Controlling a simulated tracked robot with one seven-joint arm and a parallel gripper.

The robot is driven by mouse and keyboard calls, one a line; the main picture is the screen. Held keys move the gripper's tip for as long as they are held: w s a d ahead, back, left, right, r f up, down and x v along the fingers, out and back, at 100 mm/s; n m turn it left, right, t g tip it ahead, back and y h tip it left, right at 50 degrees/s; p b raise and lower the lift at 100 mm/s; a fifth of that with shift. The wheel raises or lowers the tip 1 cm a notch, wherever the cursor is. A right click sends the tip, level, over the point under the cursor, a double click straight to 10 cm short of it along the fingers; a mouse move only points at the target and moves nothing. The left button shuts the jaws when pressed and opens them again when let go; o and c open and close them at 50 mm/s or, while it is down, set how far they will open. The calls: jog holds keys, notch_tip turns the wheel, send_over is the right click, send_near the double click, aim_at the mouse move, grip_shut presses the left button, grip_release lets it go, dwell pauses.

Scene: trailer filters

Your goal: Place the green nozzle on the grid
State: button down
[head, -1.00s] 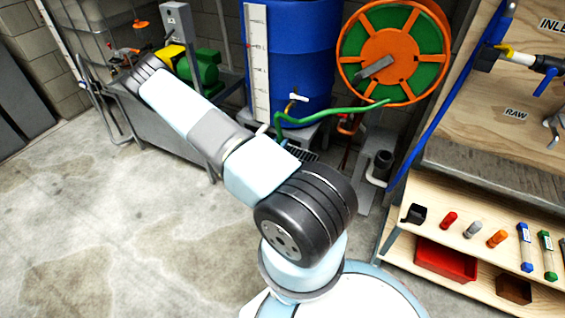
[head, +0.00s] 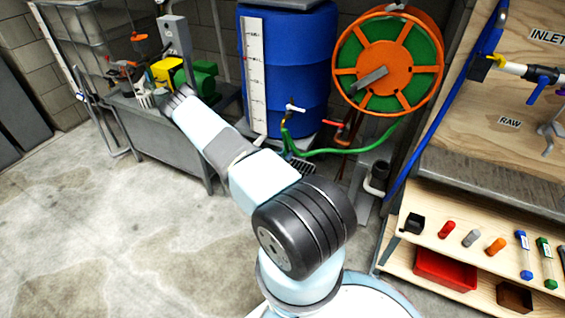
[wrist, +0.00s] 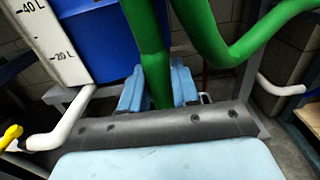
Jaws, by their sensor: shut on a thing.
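In the wrist view my gripper (wrist: 157,90) is shut, its light blue fingers on either side of the green nozzle (wrist: 150,45), the end of a thick green hose. A second length of hose (wrist: 235,52) loops up on the right. In the head view the nozzle (head: 288,143) hangs in front of the blue barrel, its hose running right and up to the reel. My gripper is mostly hidden there behind my own arm. The grid (head: 301,166) is a dark slatted grate low by the barrel's foot, partly covered by my arm; the nozzle's tip is hard to make out.
The blue barrel (head: 285,70) has a white scale and a tap (head: 295,108) close to the nozzle. The orange hose reel (head: 388,62) stands to its right. A white pipe (head: 374,187) rises right of the grid. A workbench shelf (head: 470,215) is at right; floor at left is clear.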

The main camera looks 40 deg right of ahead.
jog(key=shift+w+d+f, duration=0.35)
jog(key=shift+w+f, duration=0.05)
jog(key=shift+f, duration=0.35)
jog(key=shift+w+d+f, duration=0.3)
jog(key=shift+w+f, duration=0.1)
jog(key=shift+f, duration=1.55)
jog(key=c, duration=0.8)
grip_release()
jog(key=shift+f, duration=0.1)
